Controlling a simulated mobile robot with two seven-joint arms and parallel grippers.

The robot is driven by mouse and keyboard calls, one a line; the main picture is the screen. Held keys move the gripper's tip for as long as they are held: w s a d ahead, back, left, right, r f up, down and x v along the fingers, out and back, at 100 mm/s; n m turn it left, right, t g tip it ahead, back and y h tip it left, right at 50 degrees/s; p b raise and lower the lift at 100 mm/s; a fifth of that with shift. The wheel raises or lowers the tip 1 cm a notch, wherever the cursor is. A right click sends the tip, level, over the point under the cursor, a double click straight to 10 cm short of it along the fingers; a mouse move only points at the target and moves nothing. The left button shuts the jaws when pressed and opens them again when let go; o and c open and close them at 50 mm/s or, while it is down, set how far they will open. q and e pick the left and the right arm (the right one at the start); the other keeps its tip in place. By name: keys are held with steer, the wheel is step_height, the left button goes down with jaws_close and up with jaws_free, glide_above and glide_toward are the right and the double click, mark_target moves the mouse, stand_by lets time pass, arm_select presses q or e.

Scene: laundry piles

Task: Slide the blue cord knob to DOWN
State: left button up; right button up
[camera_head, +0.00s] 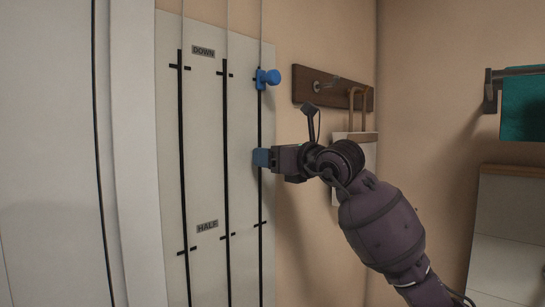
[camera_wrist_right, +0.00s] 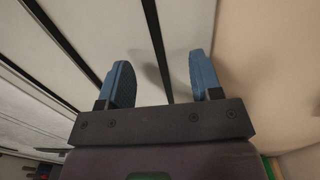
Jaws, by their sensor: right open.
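The blue cord knob (camera_head: 268,77) sits on the right-hand slot of the white board (camera_head: 203,150), level with the upper tick marks near the DOWN label (camera_head: 203,51). My right gripper (camera_head: 260,158) is below the knob, in front of the same slot. Its blue fingers are apart and empty in the right wrist view (camera_wrist_right: 160,82), with a dark slot line (camera_wrist_right: 157,45) between them. The HALF label (camera_head: 207,226) is lower on the board. My left gripper is not in view.
A wooden rail (camera_head: 311,88) with hooks is on the wall right of the board, behind my right arm. A teal towel (camera_head: 524,106) hangs on a bar at the far right. A white door or panel (camera_head: 45,150) stands at the left.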

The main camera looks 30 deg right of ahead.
steer(key=b+v, duration=0.2)
steer(key=v, duration=0.8)
steer(key=shift+s, duration=0.35)
steer(key=shift+d, duration=0.15)
